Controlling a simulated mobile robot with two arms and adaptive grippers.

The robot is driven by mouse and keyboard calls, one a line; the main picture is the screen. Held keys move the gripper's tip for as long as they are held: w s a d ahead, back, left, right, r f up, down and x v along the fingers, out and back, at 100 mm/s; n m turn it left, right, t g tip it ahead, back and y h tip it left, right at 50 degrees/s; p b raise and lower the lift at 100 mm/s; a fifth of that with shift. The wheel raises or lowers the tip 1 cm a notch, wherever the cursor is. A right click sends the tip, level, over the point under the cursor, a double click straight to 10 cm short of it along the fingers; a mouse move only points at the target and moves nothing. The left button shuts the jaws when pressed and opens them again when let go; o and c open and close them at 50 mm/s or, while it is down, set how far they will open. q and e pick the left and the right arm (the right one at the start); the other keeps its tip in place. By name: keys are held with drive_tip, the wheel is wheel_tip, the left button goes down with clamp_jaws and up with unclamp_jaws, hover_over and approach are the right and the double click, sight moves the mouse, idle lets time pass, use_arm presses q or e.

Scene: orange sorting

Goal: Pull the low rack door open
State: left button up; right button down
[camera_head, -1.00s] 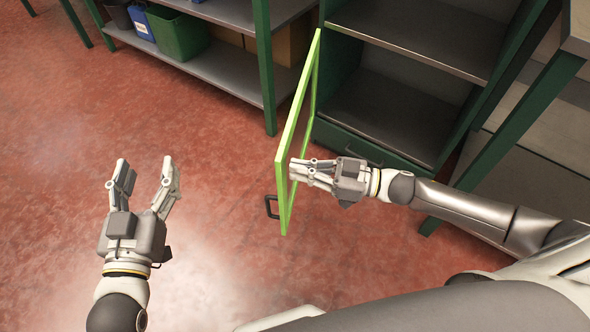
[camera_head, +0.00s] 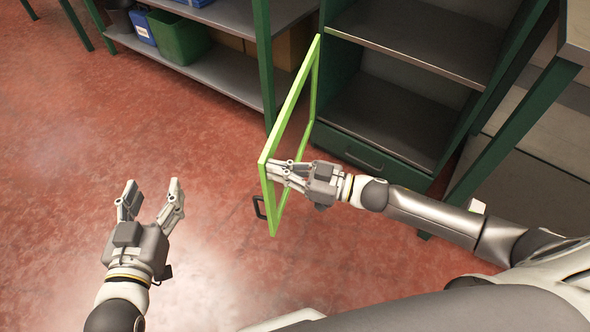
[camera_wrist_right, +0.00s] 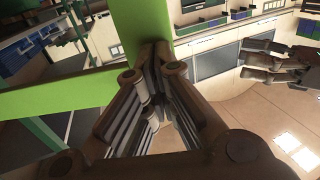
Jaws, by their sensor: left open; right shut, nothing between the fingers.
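The low rack door (camera_head: 292,107) is a bright green frame, swung out from the dark green rack (camera_head: 395,120). Its dark handle (camera_head: 259,207) sits on the outer side, near the lower free edge. My right gripper (camera_head: 271,171) is shut and empty, its fingertips at the inner side of the door's free edge. In the right wrist view the closed fingers (camera_wrist_right: 155,55) reach up against the green frame (camera_wrist_right: 148,25); they appear to touch it. My left gripper (camera_head: 152,186) is open and empty over the floor, left of the door.
Inside the rack are open grey shelves and a closed drawer (camera_head: 362,158) at the bottom. A neighbouring shelf (camera_head: 225,78) at the upper left holds a green bin (camera_head: 178,38) and a blue bin (camera_head: 142,27). The red floor (camera_head: 100,130) left of the door is clear.

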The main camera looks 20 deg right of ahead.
use_arm(q)
wheel_tip(320, 180, down, 5)
drive_tip(key=s+a+g+y, duration=0.1)
drive_tip(key=s+g, duration=0.2)
drive_tip(key=w+d+r+t+h+b, duration=0.1)
drive_tip(key=w+r+t, duration=0.2)
drive_tip(key=r, duration=0.6)
drive_tip(key=shift+w+d+t+h, duration=0.3)
drive_tip(key=shift+d+t+h, duration=0.1)
drive_tip(key=shift+t, duration=0.7)
use_arm(e)
drive_tip(key=w+a+m+t+h, duration=0.1)
drive_tip(key=w+a+t, duration=0.1)
drive_tip(key=w+a, duration=1.1)
drive_tip(key=a, duration=0.3)
drive_tip(key=shift+w+a+m+h, duration=0.25)
drive_tip(key=shift+w+m+h, duration=0.15)
use_arm(q)
drive_tip(key=shift+f, duration=0.1)
use_arm(e)
drive_tip(key=shift+s, duration=0.1)
